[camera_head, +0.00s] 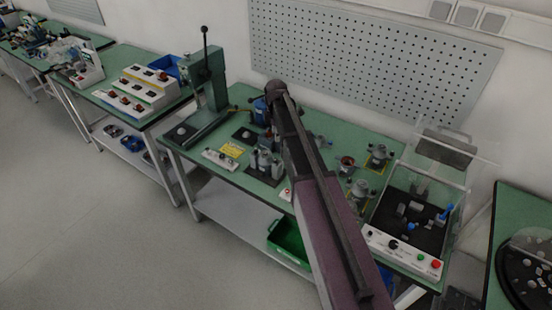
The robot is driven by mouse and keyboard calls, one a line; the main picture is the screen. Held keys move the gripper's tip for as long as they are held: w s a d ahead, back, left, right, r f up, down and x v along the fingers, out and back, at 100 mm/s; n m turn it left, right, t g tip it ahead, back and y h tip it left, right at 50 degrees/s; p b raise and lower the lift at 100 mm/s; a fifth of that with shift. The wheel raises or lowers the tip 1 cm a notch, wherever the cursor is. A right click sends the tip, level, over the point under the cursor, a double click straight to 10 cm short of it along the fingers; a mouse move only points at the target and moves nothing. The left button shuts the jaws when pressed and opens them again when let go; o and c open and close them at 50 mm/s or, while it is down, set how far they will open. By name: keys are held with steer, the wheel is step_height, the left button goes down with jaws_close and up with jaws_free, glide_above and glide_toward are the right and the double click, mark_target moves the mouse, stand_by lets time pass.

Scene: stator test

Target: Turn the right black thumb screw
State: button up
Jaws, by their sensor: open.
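The stator test box (408,253) stands at the right end of the green workbench, with its clear cover raised. Its black inner plate (386,213) carries small grey blocks and a blue-handled part (443,215). Black thumb screws are too small to make out there, so I cannot tell which is the right one. The front panel has a black knob (393,244), a green button (421,257) and a red button (436,264). My arm reaches over the middle of the bench, left of the box. My gripper is hidden behind the arm.
Stators (360,187) on dark mats stand left of the box. A green press (206,80) stands at the bench's left end. A green bin (286,240) is on the shelf below. A pegboard (370,60) covers the wall behind. Another table (515,205) is at right.

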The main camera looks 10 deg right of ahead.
mark_target(276, 160)
steer(key=shift+f, duration=0.15)
step_height(276, 160, down, 14)
steer(key=b, duration=1.3)
steer(key=shift+r+b, duration=0.25)
steer(key=shift+b, duration=0.15)
steer(key=shift+c, duration=0.2)
jaws_close()
